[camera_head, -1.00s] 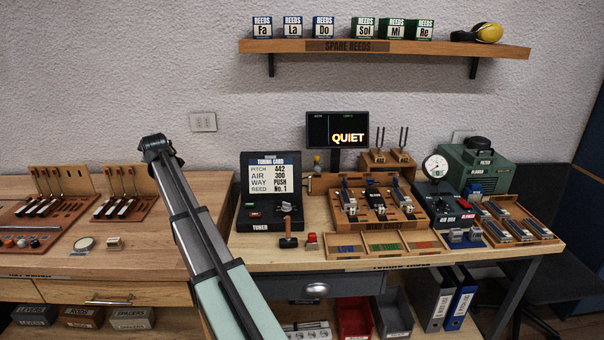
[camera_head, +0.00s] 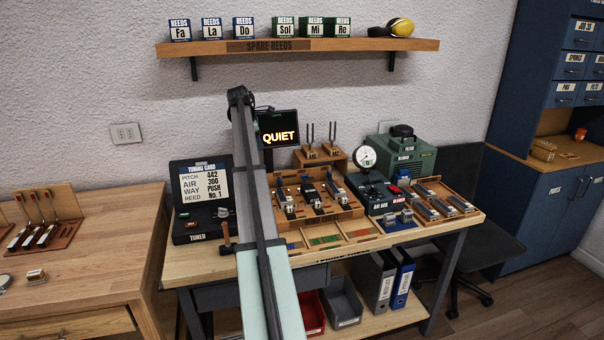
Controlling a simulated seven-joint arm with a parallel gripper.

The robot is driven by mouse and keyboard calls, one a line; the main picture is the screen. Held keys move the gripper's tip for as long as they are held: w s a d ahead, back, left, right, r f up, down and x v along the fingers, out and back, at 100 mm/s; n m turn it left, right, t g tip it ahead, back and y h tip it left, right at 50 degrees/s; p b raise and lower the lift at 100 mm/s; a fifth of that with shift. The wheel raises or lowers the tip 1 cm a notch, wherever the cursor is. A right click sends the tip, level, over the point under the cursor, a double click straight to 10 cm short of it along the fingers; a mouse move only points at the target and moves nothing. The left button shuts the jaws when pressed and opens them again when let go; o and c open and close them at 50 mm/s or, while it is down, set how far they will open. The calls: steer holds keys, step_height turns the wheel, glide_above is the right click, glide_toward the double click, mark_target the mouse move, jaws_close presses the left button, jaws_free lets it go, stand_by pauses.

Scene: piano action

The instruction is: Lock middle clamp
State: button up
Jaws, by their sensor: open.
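The wooden fixture (camera_head: 345,213) stands on the workbench, right of my arm. It holds three clamp units side by side, with dark and metal parts and pale blocks at their front. The middle clamp (camera_head: 312,196) is between the left clamp (camera_head: 286,202) and the right clamp (camera_head: 338,191). Whether its lever is locked is too small to tell. My arm rises from the bottom of the picture to a dark joint in front of the wall, left of the screen. No gripper fingers show, and nothing of mine visibly touches the clamps.
The screen (camera_head: 278,127) reads QUIET. The tuner case (camera_head: 200,200) is left of my arm. A tray with coloured sections (camera_head: 325,240) lies before the fixture. The air box (camera_head: 380,195), gauge (camera_head: 365,158) and green blower (camera_head: 412,157) crowd its right. A shelf (camera_head: 350,45) hangs above.

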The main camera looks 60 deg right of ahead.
steer(key=s+d+f+g+y, duration=0.25)
steer(key=s+d, duration=0.35)
steer(key=s, duration=0.4)
steer(key=shift+g+h, duration=0.35)
steer(key=x, duration=1.3)
steer(key=shift+s+d, duration=0.1)
steer(key=shift+s, duration=0.25)
jaws_close()
